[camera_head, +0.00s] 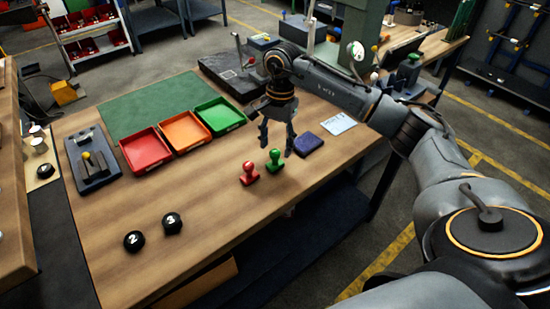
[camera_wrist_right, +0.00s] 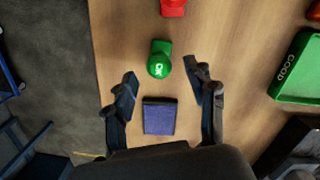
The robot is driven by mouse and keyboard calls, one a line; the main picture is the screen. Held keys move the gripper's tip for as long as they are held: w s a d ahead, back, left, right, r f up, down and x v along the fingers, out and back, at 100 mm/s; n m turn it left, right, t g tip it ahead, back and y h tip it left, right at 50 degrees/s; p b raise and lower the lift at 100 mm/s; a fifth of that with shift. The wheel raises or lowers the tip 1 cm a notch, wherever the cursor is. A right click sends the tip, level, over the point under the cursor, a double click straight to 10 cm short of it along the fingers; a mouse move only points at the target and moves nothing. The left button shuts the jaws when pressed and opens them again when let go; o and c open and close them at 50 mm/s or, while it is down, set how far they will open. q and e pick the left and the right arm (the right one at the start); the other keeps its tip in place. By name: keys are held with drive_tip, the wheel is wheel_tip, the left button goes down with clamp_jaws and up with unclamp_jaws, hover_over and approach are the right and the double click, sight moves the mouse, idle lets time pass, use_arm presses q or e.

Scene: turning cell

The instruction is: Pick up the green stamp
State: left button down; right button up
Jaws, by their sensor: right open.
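The green stamp (camera_head: 274,161) stands upright on the wooden table, just right of the red stamp (camera_head: 249,173). In the right wrist view the green stamp (camera_wrist_right: 160,61) shows its round knob from above, ahead of the fingertips, with the red stamp (camera_wrist_right: 173,7) beyond it at the top edge. My right gripper (camera_head: 277,138) is open and empty above the table, behind the green stamp. In the wrist view its two fingers (camera_wrist_right: 160,82) are spread wide, with the dark blue ink pad (camera_wrist_right: 159,116) showing between them. My left gripper is not in view.
Red (camera_head: 146,150), orange (camera_head: 185,132) and green (camera_head: 219,116) trays stand behind the stamps. Two black numbered knobs (camera_head: 134,241) (camera_head: 172,223) lie at the front left. A white card (camera_head: 338,123) lies right of the ink pad (camera_head: 309,144).

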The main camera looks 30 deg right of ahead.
sight(276, 151)
drive_tip(key=f, duration=0.1)
drive_tip(key=f+p, duration=0.1)
drive_tip(key=f, duration=0.2)
drive_tip(key=shift+s+a, duration=0.15)
drive_tip(key=shift+a, duration=0.15)
clamp_jaws()
